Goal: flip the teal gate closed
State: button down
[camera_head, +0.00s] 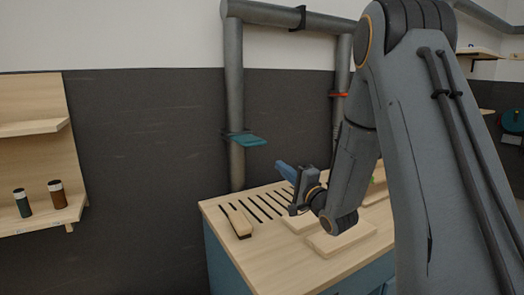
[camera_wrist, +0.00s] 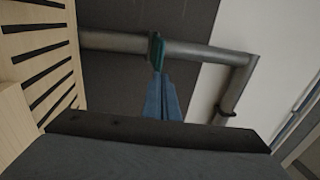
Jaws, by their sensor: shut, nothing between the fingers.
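The teal gate (camera_head: 248,140) is a flat plate on a vertical grey duct pipe (camera_head: 236,110). In the head view it juts out from the pipe, roughly level. In the wrist view the teal gate (camera_wrist: 155,50) shows near the fingertips, against the pipe. My gripper (camera_head: 279,165) has blue fingers and is shut and empty. In the head view its tips point up and left, below and right of the gate, with a visible gap. In the wrist view my gripper (camera_wrist: 160,76) overlaps the gate's lower end, and I cannot tell from there whether they touch.
A red gate (camera_head: 338,95) sits on a second pipe to the right. Below is a slotted wooden bench (camera_head: 225,205) with a brush (camera_head: 240,223) and flat wooden boards (camera_head: 342,238). A wooden shelf (camera_head: 45,217) with two small bottles stands at left.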

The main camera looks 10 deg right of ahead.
jog(key=shift+r, duration=0.1)
jog(key=p+x, duration=0.4)
jog(key=x, duration=1)
